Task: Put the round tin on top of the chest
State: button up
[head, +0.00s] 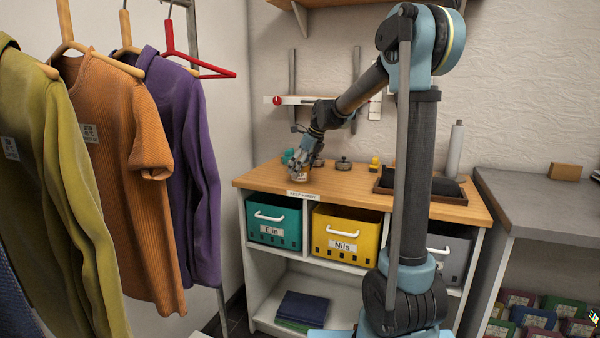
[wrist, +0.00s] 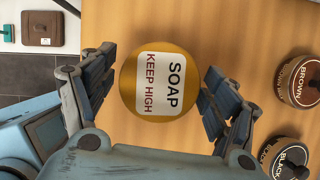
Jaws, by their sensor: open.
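The round tin (wrist: 160,118) is gold with a white label reading "SOAP KEEP HIGH". In the wrist view it sits between the two fingers of my gripper (wrist: 159,72), with a small gap on each side. My gripper is open. In the head view my gripper (head: 300,164) is low over the left part of the wooden top (head: 345,190), and the tin is mostly hidden there. No thing is clearly marked as the chest; I cannot tell whether the wooden-topped unit with bins is it.
A brown-labelled tin (wrist: 298,80) and a black-labelled tin (wrist: 290,158) stand right of my gripper in the wrist view. A yellow object (head: 375,163) and a dark tray (head: 450,196) share the top. Clothes (head: 130,150) hang at left. A grey worktop (head: 540,205) stands right.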

jog(key=v, duration=1.1)
jog(key=shift+s+d+r, duration=0.15)
jog(key=shift+d+r, duration=0.05)
jog(key=s+d+f+n+h, duration=0.1)
jog(key=s+d+f+n, duration=0.5)
jog(key=s, duration=0.6)
jog(key=s+d+f+n+h, duration=0.1)
jog(key=s+d+f+n, duration=0.6)
jog(key=s+f+n, duration=0.3)
jog(key=s+d+f+n+h, duration=0.2)
jog(key=s+d+f+n, duration=0.4)
jog(key=s+f, duration=0.4)
jog(key=s+n, duration=0.1)
jog(key=s, duration=0.5)
jog(key=shift+s+d+n, duration=0.2)
jog(key=shift+d+n, duration=0.1)
jog(key=shift+n, duration=0.1)
jog(key=shift+w+f, duration=0.2)
jog(key=shift+w, duration=0.25)
